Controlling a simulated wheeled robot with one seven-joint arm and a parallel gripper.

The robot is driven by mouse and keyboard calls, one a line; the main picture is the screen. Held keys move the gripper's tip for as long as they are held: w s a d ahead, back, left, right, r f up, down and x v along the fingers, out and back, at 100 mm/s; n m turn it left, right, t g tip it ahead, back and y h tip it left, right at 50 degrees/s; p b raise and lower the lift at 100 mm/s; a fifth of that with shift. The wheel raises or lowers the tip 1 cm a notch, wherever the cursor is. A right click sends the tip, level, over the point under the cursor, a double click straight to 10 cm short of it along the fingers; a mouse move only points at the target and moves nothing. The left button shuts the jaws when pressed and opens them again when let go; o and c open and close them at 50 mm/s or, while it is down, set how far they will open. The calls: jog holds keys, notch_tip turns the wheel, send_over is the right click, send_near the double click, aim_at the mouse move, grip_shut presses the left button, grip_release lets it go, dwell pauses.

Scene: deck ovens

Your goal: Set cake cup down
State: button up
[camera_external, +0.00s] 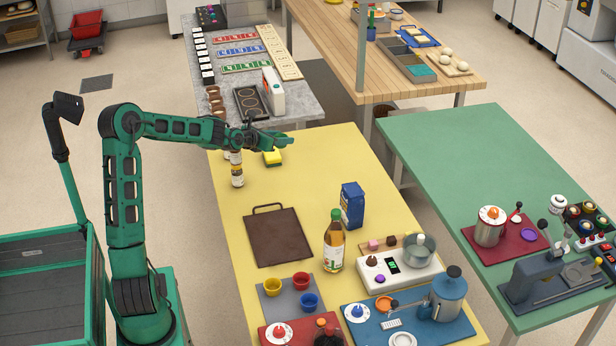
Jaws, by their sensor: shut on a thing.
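My gripper (272,138) is at the end of the outstretched arm, over the far end of the yellow table (310,170), near its border with the grey table.

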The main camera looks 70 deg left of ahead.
aim_at(279, 178)
jog(key=shift+s+a+r+n+g+y, duration=0.1)
jog(key=shift+a+r+n+g+y, duration=0.1)
jog(key=shift+a+r, duration=0.25)
jog(key=shift+s+a+r+n+g+y, duration=0.1)
jog(key=shift+a+r+n, duration=0.15)
jog(key=shift+a, duration=0.4)
jog(key=shift+a+f, duration=0.15)
jog(key=shift+f, duration=0.25)
notch_tip(279, 178, down, 17)
jog(key=shift+f, duration=0.1)
jog(key=o, duration=1)
jog(key=shift+o, duration=0.2)
jog(key=v, duration=1.2)
